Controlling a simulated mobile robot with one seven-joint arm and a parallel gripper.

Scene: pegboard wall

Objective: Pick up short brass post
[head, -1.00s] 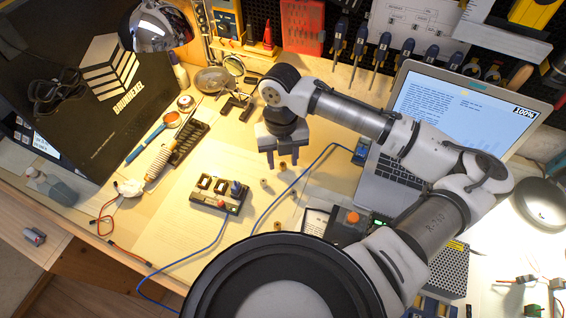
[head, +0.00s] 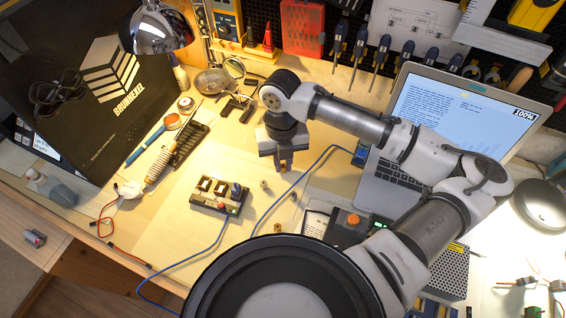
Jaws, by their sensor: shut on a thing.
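My gripper (head: 284,165) points down over the pale work surface, left of the laptop. Its fingers are close together, shut on a short brass post that they almost wholly hide. I cannot tell whether this post touches the surface. Other small brass posts stand apart on the surface: one (head: 264,184) just left of and below the gripper, one (head: 294,197) below it to the right, and one (head: 278,228) nearer my base.
A black block with dark rings and a red button (head: 217,197) stands left of the posts, with a blue cable. An open laptop (head: 440,125) is to the right. A box with an orange button (head: 350,222) stands lower right. Tools lie at left (head: 161,165).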

